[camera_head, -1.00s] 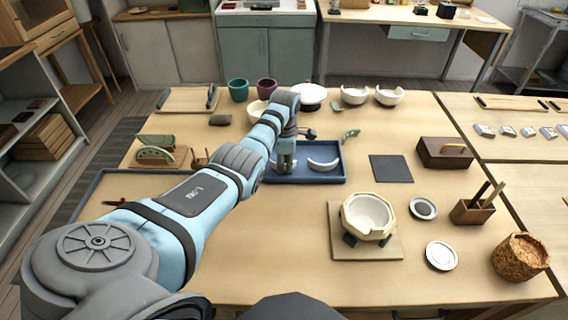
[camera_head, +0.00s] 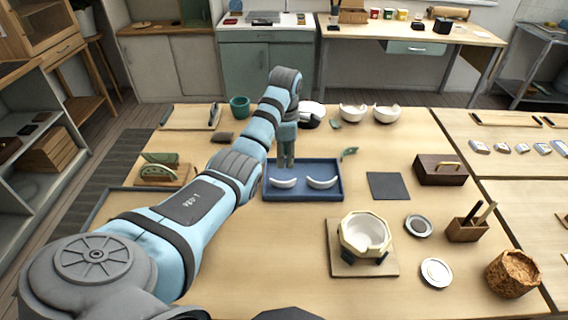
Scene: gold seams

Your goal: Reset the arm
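My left gripper (camera_head: 286,164) points down above the blue tray (camera_head: 303,197). Its two fingers show a narrow gap with nothing between them. One white curved shard (camera_head: 284,184) lies in the tray just below the fingertips, apart from them. A second white curved shard (camera_head: 322,183) lies to its right in the tray. My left arm (camera_head: 205,205) stretches from the lower left to the tray. My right gripper is not in view.
A cream mould with a white bowl (camera_head: 365,236) stands on a board at the front right. A dark mat (camera_head: 388,186), a wooden box (camera_head: 441,169) and a brush holder (camera_head: 467,229) stand right of the tray. White bowls (camera_head: 354,112) and a green cup (camera_head: 240,107) stand behind.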

